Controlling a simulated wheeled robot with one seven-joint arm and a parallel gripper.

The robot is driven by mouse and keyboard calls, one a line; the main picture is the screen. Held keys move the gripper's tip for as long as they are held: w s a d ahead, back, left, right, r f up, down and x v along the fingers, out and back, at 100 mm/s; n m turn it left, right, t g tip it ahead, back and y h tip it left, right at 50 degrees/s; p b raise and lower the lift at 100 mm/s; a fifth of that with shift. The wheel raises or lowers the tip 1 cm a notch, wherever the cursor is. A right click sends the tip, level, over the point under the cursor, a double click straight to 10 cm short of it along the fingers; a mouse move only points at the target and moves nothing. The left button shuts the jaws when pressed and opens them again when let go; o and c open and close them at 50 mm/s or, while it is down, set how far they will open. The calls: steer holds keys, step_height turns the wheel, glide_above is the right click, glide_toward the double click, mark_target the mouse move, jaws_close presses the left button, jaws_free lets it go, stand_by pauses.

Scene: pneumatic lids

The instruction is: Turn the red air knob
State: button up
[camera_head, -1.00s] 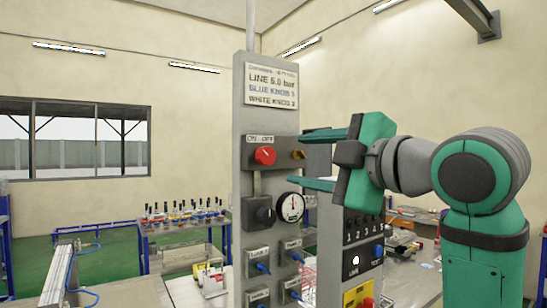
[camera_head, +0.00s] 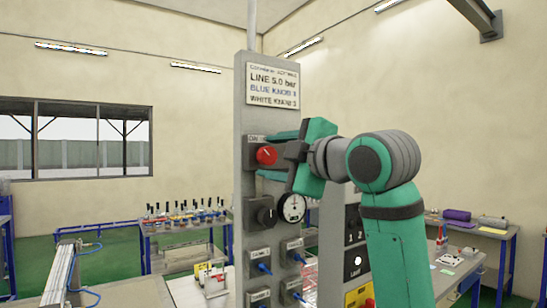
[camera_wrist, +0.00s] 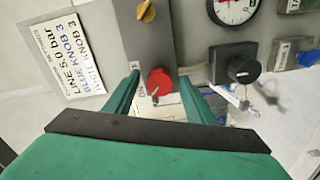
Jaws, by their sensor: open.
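The red air knob (camera_head: 266,155) is a round red dial with a pale pointer mark, on a grey plate near the top of the upright grey panel (camera_head: 250,118). In the wrist view the red knob (camera_wrist: 159,81) lies between the two green fingers, near their tips. My gripper (camera_head: 264,156) is open, with its fingers reaching in from the right, one above and one below the knob's level. In the wrist view my gripper (camera_wrist: 158,84) shows a gap on both sides of the knob. I cannot tell whether a finger touches it.
A black knob (camera_head: 266,213) and a round gauge (camera_head: 292,208) sit below the red knob. A printed sign (camera_head: 272,85) is above. Blue fittings (camera_head: 264,268) are lower on the panel.

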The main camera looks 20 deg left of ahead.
steer(key=shift+s, duration=0.1)
steer(key=c, duration=1)
steer(key=shift+c, duration=0.2)
steer(key=shift+m, duration=0.3)
steer(key=m, duration=0.8)
steer(key=shift+f+m, duration=0.15)
steer(key=shift+m, duration=0.25)
steer(key=m, duration=0.5)
steer(key=shift+m, duration=1.7)
